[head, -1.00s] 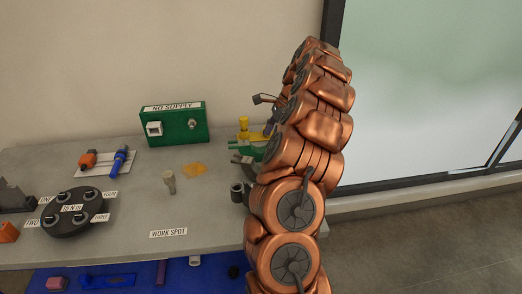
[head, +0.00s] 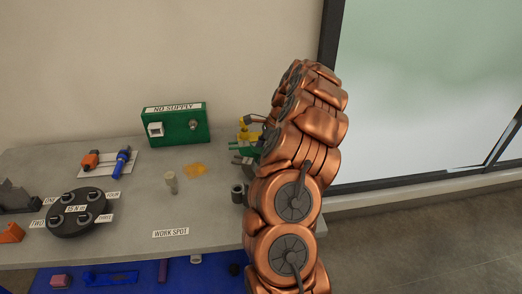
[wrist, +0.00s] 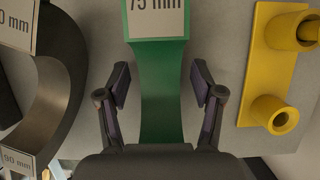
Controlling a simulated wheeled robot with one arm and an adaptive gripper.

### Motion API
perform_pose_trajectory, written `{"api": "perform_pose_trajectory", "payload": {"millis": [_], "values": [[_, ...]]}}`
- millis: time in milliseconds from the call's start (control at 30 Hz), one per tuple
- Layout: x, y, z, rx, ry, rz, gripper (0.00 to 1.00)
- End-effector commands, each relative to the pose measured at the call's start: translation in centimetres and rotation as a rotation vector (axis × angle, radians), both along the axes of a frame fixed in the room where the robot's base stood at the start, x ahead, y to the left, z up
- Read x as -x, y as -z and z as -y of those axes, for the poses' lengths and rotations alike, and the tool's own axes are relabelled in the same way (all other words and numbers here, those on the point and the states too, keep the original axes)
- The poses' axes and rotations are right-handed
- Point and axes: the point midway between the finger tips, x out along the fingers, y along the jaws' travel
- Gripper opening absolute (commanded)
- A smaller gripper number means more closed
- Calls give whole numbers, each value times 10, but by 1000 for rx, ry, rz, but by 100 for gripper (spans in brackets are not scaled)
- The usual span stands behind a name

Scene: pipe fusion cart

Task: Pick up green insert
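The green insert (wrist: 161,92) is in the middle of the wrist view, with a "75 mm" label on its upper end. In the head view, only a small green part (head: 240,147) shows beside my arm. My gripper (wrist: 161,83) is open, with one finger on each side of the insert. Gaps show between both fingers and the green surface. The insert's lower end is hidden behind my gripper's body. In the head view my arm hides my gripper.
A dark curved insert (wrist: 62,95) with mm labels lies left of the green one. A yellow holder (wrist: 263,70) with two round sockets is at the right. A green "NO SUPPLY" box (head: 176,125) stands at the table's back. The table (head: 135,215) is clear near the "WORK SPOT" label.

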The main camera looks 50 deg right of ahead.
Motion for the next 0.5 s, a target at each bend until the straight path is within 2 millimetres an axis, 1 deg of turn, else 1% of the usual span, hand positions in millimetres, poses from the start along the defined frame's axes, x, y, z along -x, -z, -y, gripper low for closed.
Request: {"api": "perform_pose_trajectory", "payload": {"millis": [33, 67, 500], "values": [[0, 0, 0, 0, 0, 0, 61], [0, 0, 0, 0, 0, 0, 58], [0, 0, 0, 1, 0, 1, 12]]}}
